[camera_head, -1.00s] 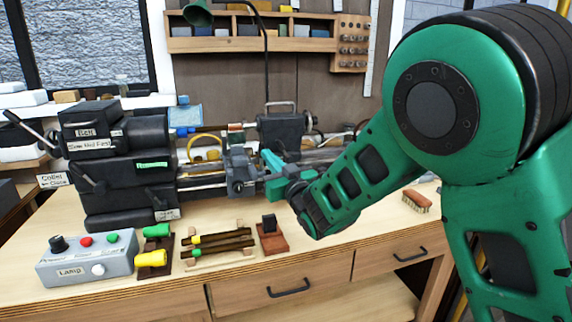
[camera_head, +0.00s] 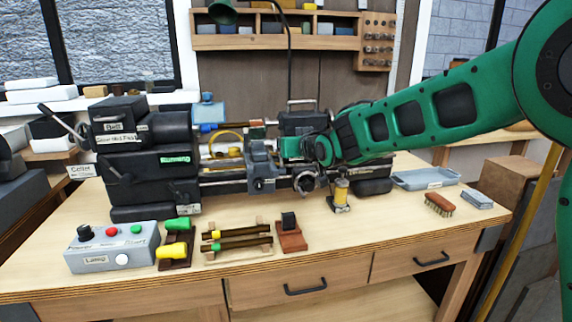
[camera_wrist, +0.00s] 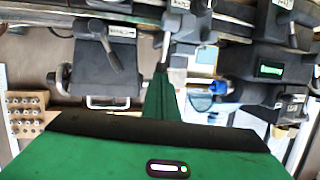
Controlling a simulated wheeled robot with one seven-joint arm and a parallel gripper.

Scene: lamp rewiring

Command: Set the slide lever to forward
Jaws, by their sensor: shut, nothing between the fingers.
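The lathe's headstock (camera_head: 145,165) stands at the left of the bench, with a black-knobbed lever (camera_head: 62,122) angled up at its left end. The slide carriage (camera_head: 262,165) sits on the bed right of the headstock. My gripper (camera_head: 288,148) is shut and empty, just right of the carriage and over the bed; whether it touches anything is unclear. In the wrist view my green fingers (camera_wrist: 160,90) point at the carriage (camera_wrist: 185,50). A dark lever (camera_wrist: 107,40) shows left of them on a black block. Labels there are unreadable, so I cannot tell which handle is the slide lever.
A grey lamp control box (camera_head: 112,247), a rack of dark rods (camera_head: 238,240) and a small red-brown stand (camera_head: 290,238) lie along the front. A yellow bottle (camera_head: 341,193), a blue-grey tray (camera_head: 425,178) and a brush (camera_head: 439,204) are to the right.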

